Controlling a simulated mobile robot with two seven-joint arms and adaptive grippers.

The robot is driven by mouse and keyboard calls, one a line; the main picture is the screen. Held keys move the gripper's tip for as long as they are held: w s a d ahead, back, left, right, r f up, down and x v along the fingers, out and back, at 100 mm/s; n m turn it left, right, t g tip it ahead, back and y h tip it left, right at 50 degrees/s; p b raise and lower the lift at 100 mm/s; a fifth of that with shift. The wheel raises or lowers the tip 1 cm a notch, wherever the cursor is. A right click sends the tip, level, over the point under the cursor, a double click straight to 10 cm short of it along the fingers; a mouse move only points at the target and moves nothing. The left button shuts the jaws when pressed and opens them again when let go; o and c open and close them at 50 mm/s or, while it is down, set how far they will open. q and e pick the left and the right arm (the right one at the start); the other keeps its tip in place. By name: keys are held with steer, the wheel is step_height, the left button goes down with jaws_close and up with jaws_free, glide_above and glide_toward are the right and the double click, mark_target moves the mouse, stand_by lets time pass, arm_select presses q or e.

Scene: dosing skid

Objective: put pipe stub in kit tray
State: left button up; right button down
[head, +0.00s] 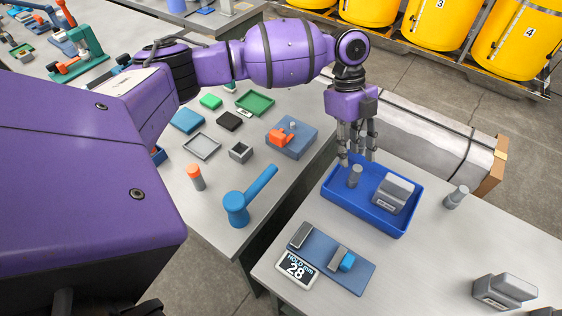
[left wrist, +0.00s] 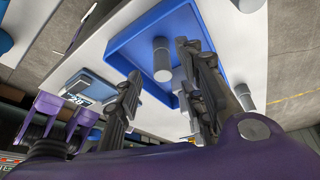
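The blue kit tray (head: 366,218) sits on the right-hand table. A grey pipe stub (head: 355,176) is inside it, upright near the tray's left side. My left gripper (head: 357,158) points down just above the stub, its fingers apart. In the left wrist view the stub (left wrist: 162,60) shows between and beyond the spread fingers of the left gripper (left wrist: 160,72), with a gap on each side. The tray (left wrist: 130,38) lies under it. A second grey cylinder (head: 456,197) stands on the table right of the tray. My right gripper does not show in the head view.
A grey labelled block (head: 395,193) fills the tray's right part. A blue fixture plate (head: 322,262) with a display (head: 296,270) lies in front of the tray. Another grey block (head: 505,290) is at the lower right. A blue hammer-shaped part (head: 237,208) is on the left table.

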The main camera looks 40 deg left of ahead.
arm_select(q)
steer(key=shift+v, duration=2.9)
